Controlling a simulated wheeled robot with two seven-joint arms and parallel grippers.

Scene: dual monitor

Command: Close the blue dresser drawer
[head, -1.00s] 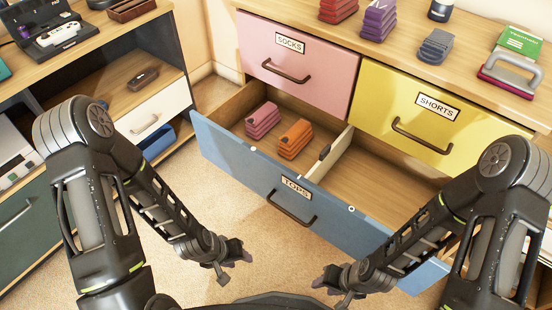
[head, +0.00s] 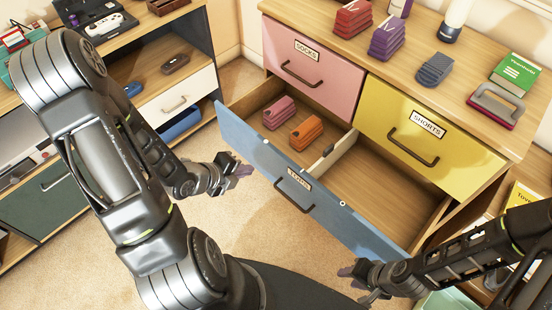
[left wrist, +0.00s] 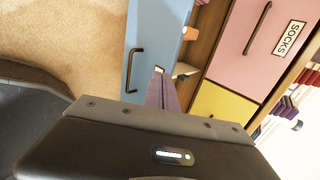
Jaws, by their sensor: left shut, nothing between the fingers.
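The blue drawer (head: 262,150), labelled TOPS, is pulled open below the pink SOCKS drawer (head: 312,66) and the yellow SHORTS drawer (head: 405,122). Its dark handle (head: 294,196) is on the front. Folded pink and orange clothes lie inside, beside a wooden divider. My left gripper (head: 244,170) is in front of the blue drawer's left part, apart from the handle, shut and empty. In the left wrist view the blue front (left wrist: 165,35) is just past the fingertips (left wrist: 160,75). My right gripper (head: 345,272) is near the drawer's lower right end; its jaw opening is unclear.

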